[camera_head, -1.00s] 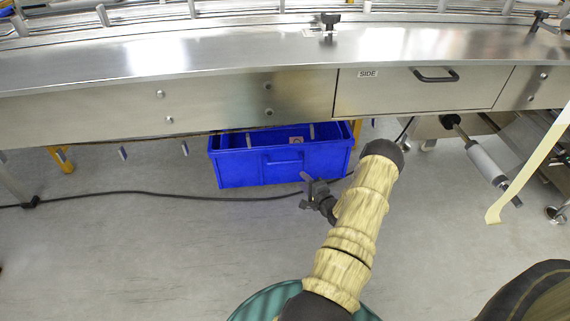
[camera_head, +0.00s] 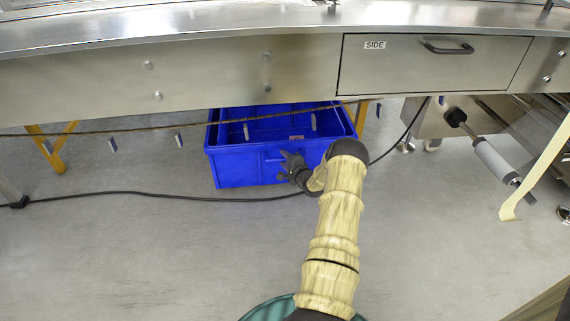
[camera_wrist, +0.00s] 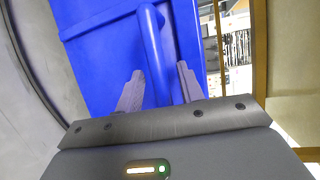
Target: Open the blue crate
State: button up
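The blue crate (camera_head: 232,168) stands on the floor under the steel bench. Its inside shows through an open top, and the bench hides its back part. A blue bar handle (camera_wrist: 154,45) runs across the crate's front face (camera_wrist: 98,50) in the wrist view. My gripper (camera_head: 290,163) is at the crate's front in the head view and hides part of the handle. In the wrist view my gripper (camera_wrist: 159,84) is open, one finger on each side of the handle's line. I cannot tell whether the fingers touch the handle.
The steel bench (camera_head: 205,75) overhangs the crate, with a closed SIDE drawer (camera_head: 430,70) at right. A black cable (camera_head: 120,194) lies on the floor. Yellow legs (camera_head: 52,155) stand at left. A roller (camera_head: 497,163) is at right.

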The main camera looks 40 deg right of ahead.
jog(key=shift+w, duration=0.15)
grip_shut()
jog(key=shift+a, duration=0.15)
